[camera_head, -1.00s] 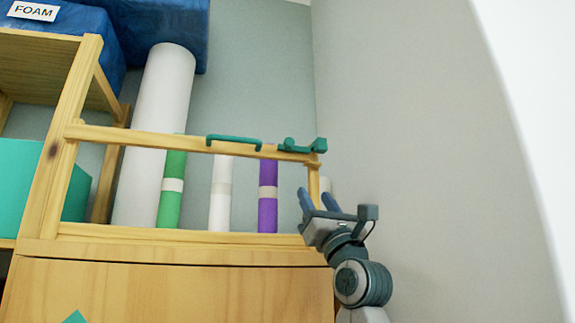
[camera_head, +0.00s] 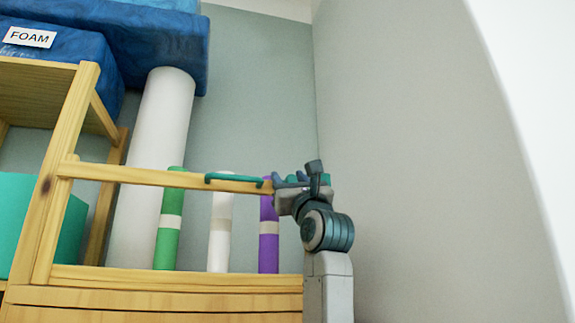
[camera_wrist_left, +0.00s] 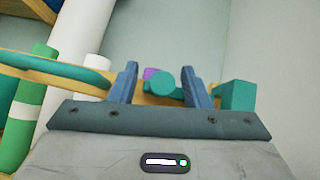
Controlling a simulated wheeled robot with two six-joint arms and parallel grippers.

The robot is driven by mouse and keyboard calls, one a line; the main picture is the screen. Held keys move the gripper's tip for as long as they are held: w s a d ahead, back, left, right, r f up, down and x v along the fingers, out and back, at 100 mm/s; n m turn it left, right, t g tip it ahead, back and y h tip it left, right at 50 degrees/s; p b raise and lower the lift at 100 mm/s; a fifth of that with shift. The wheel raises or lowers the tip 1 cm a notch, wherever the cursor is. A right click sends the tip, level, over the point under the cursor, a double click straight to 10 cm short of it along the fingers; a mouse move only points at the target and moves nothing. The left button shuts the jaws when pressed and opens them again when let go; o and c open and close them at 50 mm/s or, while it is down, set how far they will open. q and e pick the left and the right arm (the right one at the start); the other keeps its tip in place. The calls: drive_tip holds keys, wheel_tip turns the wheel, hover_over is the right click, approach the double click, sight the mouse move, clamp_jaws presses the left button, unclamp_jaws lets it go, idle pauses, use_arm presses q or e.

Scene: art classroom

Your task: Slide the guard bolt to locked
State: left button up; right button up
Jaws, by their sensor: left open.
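The guard is a wooden rail (camera_head: 130,175) across the front of the shelf, with a green handle (camera_head: 232,179) on it. The green bolt (camera_head: 322,180) is at the rail's right end, mostly hidden behind my left gripper in the head view. In the left wrist view the bolt's round green knob (camera_wrist_left: 164,82) shows between the fingers, with a green block (camera_wrist_left: 238,95) to the right. My left gripper (camera_head: 288,180) is open, its fingers on either side of the knob; I cannot tell whether they touch it. My right gripper is not in view.
Green, white and purple rolls (camera_head: 268,240) and a tall white roll (camera_head: 150,160) stand behind the rail. A blue foam block (camera_head: 60,55) lies on top at left. The plain wall (camera_head: 420,150) is close on the right.

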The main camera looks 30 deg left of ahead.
use_arm(q)
drive_tip(key=shift+w+a+r+p, duration=0.3)
drive_tip(key=shift+w+a+r, duration=0.05)
drive_tip(key=shift+r, duration=0.2)
drive_tip(key=shift+c, duration=0.4)
